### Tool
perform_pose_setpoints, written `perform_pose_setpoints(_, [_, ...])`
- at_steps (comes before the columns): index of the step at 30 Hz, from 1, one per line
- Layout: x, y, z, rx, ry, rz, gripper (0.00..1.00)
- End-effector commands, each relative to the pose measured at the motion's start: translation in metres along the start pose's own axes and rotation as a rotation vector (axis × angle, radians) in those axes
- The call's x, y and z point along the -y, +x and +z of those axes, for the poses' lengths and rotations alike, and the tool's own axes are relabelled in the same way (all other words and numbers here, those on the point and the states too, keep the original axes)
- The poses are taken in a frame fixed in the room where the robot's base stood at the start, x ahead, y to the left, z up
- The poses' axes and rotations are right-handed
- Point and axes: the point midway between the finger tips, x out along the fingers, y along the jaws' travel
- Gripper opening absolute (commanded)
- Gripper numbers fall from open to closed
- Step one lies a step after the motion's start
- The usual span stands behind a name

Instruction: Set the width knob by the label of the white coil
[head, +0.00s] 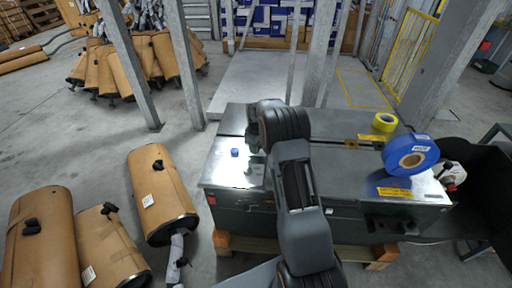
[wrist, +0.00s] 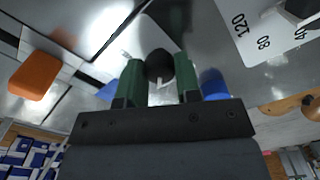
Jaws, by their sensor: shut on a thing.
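In the wrist view my gripper (wrist: 159,78) has its two green fingers on either side of a round black knob (wrist: 159,64) with a white pointer mark, and is shut on it. The knob's scale is mostly hidden. A white plate (wrist: 251,32) marked 120, 80 and 40 lies to the right, with another dark knob (wrist: 300,8) at its edge. In the head view my forearm hides most of the gripper above the grey machine top (head: 340,150). A white roll-like thing (head: 452,173) is partly hidden behind the blue coil (head: 411,158); its label text is unreadable.
A yellow roll (head: 385,122) stands on the machine's back right. A small blue button (head: 235,152) sits at its left. The wrist view shows an orange block (wrist: 35,75) at left. Grey posts (head: 183,65) rise behind.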

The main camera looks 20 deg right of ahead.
Motion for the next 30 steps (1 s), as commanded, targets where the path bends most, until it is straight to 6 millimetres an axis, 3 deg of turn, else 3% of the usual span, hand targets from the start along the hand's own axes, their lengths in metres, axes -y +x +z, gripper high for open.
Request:
perform_pose_setpoints(5, [-0.001,-0.002,-0.002,-0.006,-0.001,0.006,0.07])
perform_pose_setpoints(6, [-0.001,-0.002,-0.002,-0.006,-0.001,0.006,0.34])
perform_pose_setpoints(13, [-0.001,-0.001,-0.001,-0.003,0.0,0.003,0.56])
perform_pose_setpoints(23, [-0.001,-0.006,0.0,-0.002,0.001,0.002,0.57])
perform_pose_setpoints(30, [-0.001,-0.045,-0.001,-0.004,0.001,0.004,0.57])
